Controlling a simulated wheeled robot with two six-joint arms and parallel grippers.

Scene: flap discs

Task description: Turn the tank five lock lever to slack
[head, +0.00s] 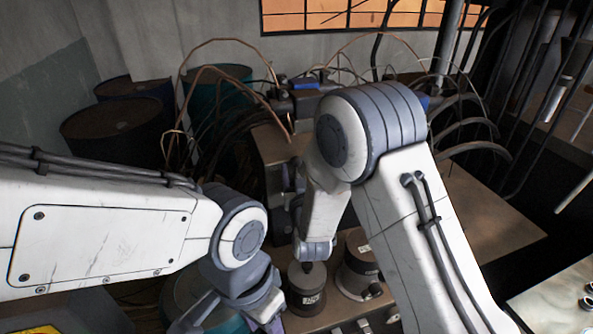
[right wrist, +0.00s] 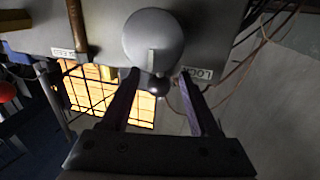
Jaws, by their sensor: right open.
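In the right wrist view, a round grey lever hub (right wrist: 152,38) sits on a pale panel, with a short lever ending in a dark ball knob (right wrist: 158,86). A label reading LOCK (right wrist: 200,73) is right of the hub; a second label (right wrist: 63,53), too small to read, is at left. My right gripper (right wrist: 159,75) is open, its two dark fingers on either side of the knob, with visible gaps. In the head view my right arm hides much of this area.
Dark drums (head: 115,130) stand at the back left. Thin copper pipes (head: 215,70) and black hoses curve around the machinery. A brown metal top (head: 480,215) at right is mostly bare. Round dark fittings (head: 306,288) stand below my right wrist. A red ball (right wrist: 6,92) shows at the wrist view's left edge.

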